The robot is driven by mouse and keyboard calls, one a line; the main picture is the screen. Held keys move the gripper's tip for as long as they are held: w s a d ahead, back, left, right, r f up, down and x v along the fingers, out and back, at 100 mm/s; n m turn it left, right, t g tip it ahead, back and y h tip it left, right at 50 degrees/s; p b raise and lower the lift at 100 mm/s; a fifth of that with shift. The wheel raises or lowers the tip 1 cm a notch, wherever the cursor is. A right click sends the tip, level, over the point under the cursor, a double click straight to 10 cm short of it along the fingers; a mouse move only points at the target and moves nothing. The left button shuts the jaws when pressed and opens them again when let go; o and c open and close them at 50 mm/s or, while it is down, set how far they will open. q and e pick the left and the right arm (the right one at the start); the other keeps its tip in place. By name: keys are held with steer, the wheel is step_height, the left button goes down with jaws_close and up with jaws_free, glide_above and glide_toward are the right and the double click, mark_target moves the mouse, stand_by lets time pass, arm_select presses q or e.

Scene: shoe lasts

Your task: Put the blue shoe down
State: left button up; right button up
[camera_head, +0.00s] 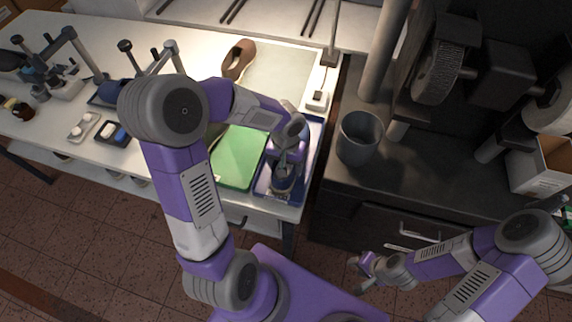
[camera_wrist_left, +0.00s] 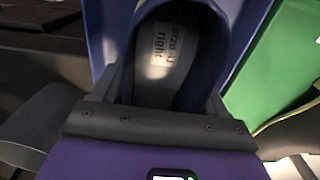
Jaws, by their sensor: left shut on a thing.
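The blue shoe (camera_head: 283,181) is in my left gripper (camera_head: 286,163), over the blue tray (camera_head: 306,172) at the right end of the white table. In the left wrist view the gripper is shut on the shoe (camera_wrist_left: 233,35), and its inside shows a label reading "right". I cannot tell whether the sole touches the tray. My right gripper (camera_head: 360,272) is low at the lower middle, away from the table, empty, with its fingers apart.
A green mat (camera_head: 238,158) lies left of the tray. A brown shoe (camera_head: 239,58) stands at the back of the white table (camera_head: 75,140). A dark bin (camera_head: 358,138) stands on the dark bench to the right. Small tools and trays fill the table's left side.

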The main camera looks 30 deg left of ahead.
arm_select(q)
steer(key=o, duration=1.4)
steer(key=shift+r, duration=0.35)
step_height(320, 180, up, 12)
steer(key=p, duration=0.3)
steer(key=shift+f, duration=0.25)
